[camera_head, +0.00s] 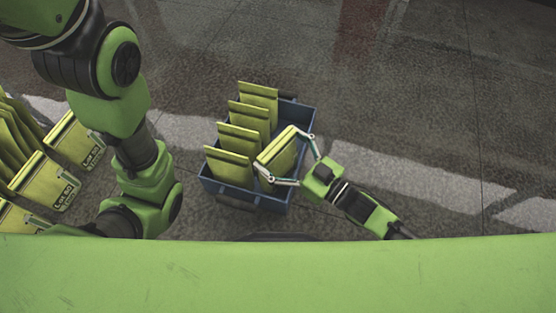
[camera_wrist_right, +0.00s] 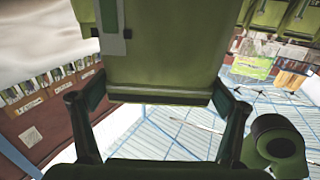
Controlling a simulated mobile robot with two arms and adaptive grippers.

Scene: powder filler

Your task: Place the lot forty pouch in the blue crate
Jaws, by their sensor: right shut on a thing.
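A yellow-green pouch (camera_head: 278,150) is between the fingers of my right gripper (camera_head: 284,155), which is shut on it. The pouch is tilted, over the right side of the blue crate (camera_head: 242,198). I cannot tell if it touches the crate floor. In the right wrist view the pouch (camera_wrist_right: 160,60) fills the upper middle between the fingertips (camera_wrist_right: 158,98); no lot label is readable on it. Several similar pouches (camera_head: 233,167) stand in a row along the crate's left side, labels out of sight. My left arm shows at the left; its gripper is not in view.
More pouches with black-lettered labels (camera_head: 47,184) stand at the left, beyond my left arm; one label appears to read Lot 50. My green body covers the bottom edge. The grey floor right of and behind the crate is clear.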

